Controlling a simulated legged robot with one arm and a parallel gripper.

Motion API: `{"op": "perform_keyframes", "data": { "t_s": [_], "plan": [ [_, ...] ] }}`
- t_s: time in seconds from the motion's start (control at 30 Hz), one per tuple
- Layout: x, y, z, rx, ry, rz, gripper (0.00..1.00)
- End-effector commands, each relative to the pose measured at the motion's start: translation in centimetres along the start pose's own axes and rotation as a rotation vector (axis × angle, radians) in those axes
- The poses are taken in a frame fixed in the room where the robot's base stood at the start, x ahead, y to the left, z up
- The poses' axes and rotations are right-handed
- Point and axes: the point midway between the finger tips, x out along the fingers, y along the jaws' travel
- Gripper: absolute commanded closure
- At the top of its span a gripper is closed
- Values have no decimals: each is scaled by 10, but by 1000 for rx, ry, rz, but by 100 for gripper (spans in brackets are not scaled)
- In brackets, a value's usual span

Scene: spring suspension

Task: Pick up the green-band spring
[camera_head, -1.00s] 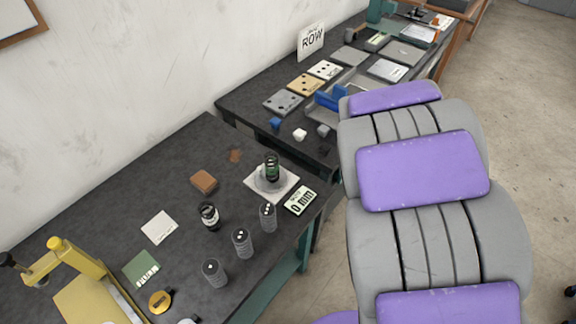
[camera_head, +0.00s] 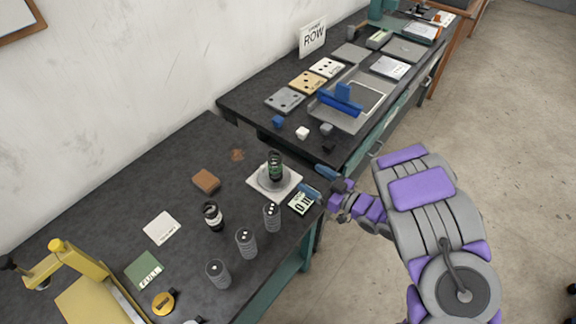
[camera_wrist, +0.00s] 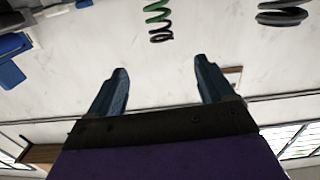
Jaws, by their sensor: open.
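The green-band spring (camera_head: 275,162) stands upright on a round grey pan (camera_head: 270,183) on a white square base (camera_head: 257,193), on the near dark bench. A green coil (camera_wrist: 158,20), which looks like this spring, shows at the top centre of the wrist view, beyond and between my fingertips. My gripper (camera_head: 311,191) is just right of the white base in the head view, apart from the spring. In the wrist view my gripper (camera_wrist: 160,78) has its two blue fingers wide apart, with nothing between them.
A small display (camera_head: 304,202) lies beside my gripper. Several dark springs, including one (camera_head: 272,217), stand along the bench's front. A black-and-white banded item (camera_head: 213,216) and a brown block (camera_head: 206,181) stand left. A yellow press (camera_head: 92,276) is at lower left.

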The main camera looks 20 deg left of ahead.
Motion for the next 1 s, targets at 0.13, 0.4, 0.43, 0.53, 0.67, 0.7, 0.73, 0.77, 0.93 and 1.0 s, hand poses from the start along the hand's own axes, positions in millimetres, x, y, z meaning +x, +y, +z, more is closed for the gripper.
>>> {"op": "perform_keyframes", "data": {
  "t_s": [0.13, 0.4, 0.43, 0.53, 0.67, 0.7, 0.73, 0.77, 0.93, 1.0],
  "plan": [
    [8, -9, -1, 20, 36, -24, 18],
    [54, -10, -3, 17, 38, -26, 18],
    [60, -10, -3, 16, 36, -26, 18],
    [79, -10, -4, 16, 38, -24, 18],
    [102, -10, -4, 17, 34, -23, 18],
    [108, -10, -5, 17, 36, -23, 18],
    [112, -10, -5, 16, 37, -23, 18],
    [115, -9, -6, 16, 37, -23, 18],
    [124, -9, -6, 16, 34, -22, 18],
    [126, -8, -6, 17, 33, -21, 18]
  ]
}}
